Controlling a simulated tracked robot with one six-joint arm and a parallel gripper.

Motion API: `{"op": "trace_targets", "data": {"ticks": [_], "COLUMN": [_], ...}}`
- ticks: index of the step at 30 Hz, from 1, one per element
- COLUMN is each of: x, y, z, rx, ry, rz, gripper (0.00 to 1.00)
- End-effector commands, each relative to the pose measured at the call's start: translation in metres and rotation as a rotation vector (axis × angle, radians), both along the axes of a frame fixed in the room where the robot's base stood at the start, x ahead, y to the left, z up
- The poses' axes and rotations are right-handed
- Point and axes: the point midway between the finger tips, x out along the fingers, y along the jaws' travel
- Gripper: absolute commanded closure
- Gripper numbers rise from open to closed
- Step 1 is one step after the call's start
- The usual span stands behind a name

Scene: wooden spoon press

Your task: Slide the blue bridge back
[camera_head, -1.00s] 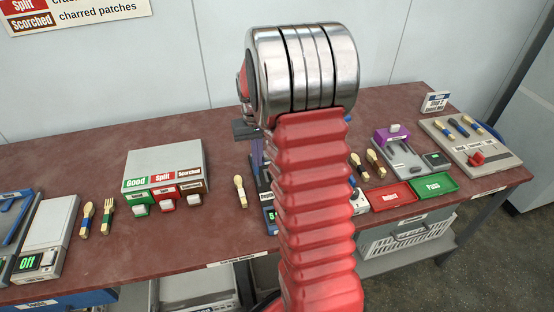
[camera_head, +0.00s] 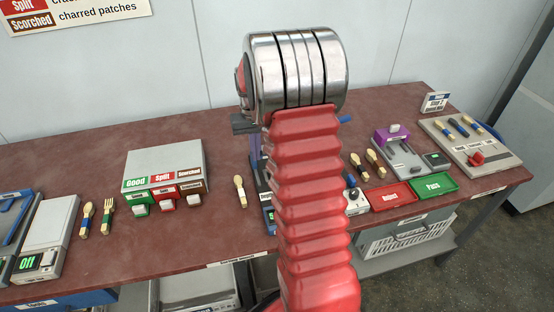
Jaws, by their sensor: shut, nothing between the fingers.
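My red ribbed arm with its silver joint stands in the middle of the view and hides much of what is behind it. My gripper is not visible; it is hidden behind the arm. A blue frame-like piece (camera_head: 14,212) shows at the left edge, cut off by the picture. Behind my arm stands a press-like device with a dark grey top (camera_head: 243,125) and bluish-purple uprights (camera_head: 256,150). A blue bar (camera_head: 346,119) sticks out to the right of the arm. I cannot tell which blue part is the bridge, and I see no gripper contact.
The brown-red table (camera_head: 100,150) holds a sorting box (camera_head: 165,160) with three buttons, wooden spoons and forks, a red tray (camera_head: 392,195), a green tray (camera_head: 433,185) and a purple-topped device (camera_head: 391,136). A grey switch box (camera_head: 50,232) stands at left. The table's back left is clear.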

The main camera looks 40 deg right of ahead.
Motion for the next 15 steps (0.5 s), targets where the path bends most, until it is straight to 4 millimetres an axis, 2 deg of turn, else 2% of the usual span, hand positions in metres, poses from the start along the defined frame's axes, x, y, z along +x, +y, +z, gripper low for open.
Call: {"op": "trace_targets", "data": {"ticks": [15], "x": [0.014], "y": [-0.006], "z": [0.0], "rx": [0.0], "ry": [-0.001], "rz": [0.0], "gripper": [1.0]}}
